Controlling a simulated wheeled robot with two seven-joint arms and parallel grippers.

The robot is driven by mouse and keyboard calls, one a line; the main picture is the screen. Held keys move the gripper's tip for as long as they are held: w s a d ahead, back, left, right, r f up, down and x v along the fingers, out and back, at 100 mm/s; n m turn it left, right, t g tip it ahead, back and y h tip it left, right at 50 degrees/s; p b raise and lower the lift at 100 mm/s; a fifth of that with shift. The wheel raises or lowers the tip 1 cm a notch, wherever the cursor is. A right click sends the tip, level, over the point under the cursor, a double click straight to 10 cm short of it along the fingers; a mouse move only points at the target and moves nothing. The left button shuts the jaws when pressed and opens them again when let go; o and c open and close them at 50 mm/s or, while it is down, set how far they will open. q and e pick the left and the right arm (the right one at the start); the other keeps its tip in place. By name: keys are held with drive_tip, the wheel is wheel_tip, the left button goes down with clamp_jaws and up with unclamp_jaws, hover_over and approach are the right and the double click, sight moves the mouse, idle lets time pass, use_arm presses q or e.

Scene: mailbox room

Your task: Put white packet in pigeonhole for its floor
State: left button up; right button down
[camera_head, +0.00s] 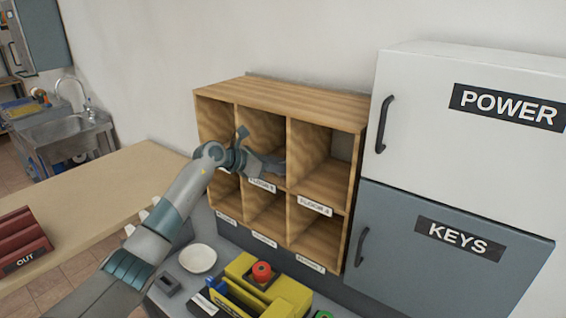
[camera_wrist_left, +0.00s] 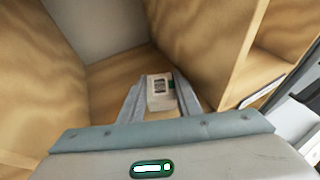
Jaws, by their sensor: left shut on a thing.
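My left gripper (camera_head: 272,166) reaches into the top middle compartment of the wooden pigeonhole unit (camera_head: 290,98). The packet is between the fingertips, inside the compartment, with wooden walls on both sides. Whether it touches the compartment floor I cannot tell. In the head view I cannot make the packet out. The floor label (camera_head: 262,184) under this compartment is partly covered and its number is not readable. My right gripper is not in view.
A white POWER cabinet (camera_head: 450,75) and a grey KEYS cabinet (camera_head: 440,250) stand close to the unit's right side. Below are a white bowl (camera_head: 198,258) and a yellow box with a red knob (camera_head: 262,271). A red OUT tray (camera_head: 22,240) lies on the left table.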

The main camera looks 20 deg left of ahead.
use_arm(q)
drive_tip(key=shift+f, duration=0.15)
drive_tip(key=o, duration=1.2)
drive_tip(key=shift+c, duration=0.2)
drive_tip(key=shift+r, duration=0.2)
drive_tip(key=shift+s+a, duration=0.15)
drive_tip(key=shift+a, duration=0.05)
drive_tip(key=b+v, duration=0.4)
drive_tip(key=v, duration=0.7)
drive_tip(key=shift+s+a+b, duration=0.15)
drive_tip(key=shift+s+b, duration=0.05)
drive_tip(key=shift+b, duration=0.15)
